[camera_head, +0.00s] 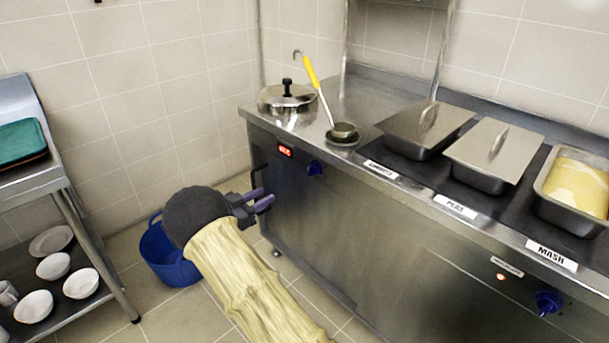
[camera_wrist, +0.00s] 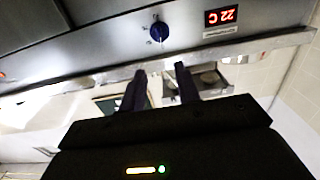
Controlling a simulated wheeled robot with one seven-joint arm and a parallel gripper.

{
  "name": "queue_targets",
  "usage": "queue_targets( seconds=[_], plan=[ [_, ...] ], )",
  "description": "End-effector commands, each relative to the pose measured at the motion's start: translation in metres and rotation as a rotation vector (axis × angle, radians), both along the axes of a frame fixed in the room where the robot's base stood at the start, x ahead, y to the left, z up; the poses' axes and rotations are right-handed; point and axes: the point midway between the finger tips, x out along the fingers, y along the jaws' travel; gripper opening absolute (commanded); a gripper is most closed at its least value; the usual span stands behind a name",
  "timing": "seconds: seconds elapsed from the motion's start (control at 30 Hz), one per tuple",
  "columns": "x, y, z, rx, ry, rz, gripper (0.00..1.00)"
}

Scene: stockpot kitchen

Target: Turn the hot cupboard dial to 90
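A blue dial (camera_head: 316,168) sits on the stainless cupboard front, right of a small red-lit display (camera_head: 286,151). In the wrist view the dial (camera_wrist: 160,33) is ahead of my fingers, with small marks around it that I cannot read. The display (camera_wrist: 221,16) there appears upside down and seems to read 22 C. A second blue dial (camera_head: 548,302) is at the lower right, below the mash label. My gripper (camera_head: 264,198) is in front of the cupboard's left end, apart from the dials. Its two fingers (camera_wrist: 160,82) are spread and empty.
A lidded pot (camera_head: 287,97) and a yellow-handled ladle (camera_head: 326,100) are on the counter, beside covered pans (camera_head: 493,152) and a mash pan (camera_head: 577,186). A blue bucket (camera_head: 168,255) stands on the floor left. A shelf rack (camera_head: 70,200) with bowls is further left.

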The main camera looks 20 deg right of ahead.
Motion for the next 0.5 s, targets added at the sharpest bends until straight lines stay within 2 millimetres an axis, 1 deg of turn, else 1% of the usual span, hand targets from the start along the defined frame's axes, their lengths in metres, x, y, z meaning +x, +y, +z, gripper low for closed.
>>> queue_targets(
  seconds=[0.17,0.5],
  plan=[
    [0.006,-0.019,-0.001,-0.001,-0.001,-0.004,0.32],
    [0.026,-0.073,-0.001,-0.001,-0.001,-0.002,0.32]
  ],
)
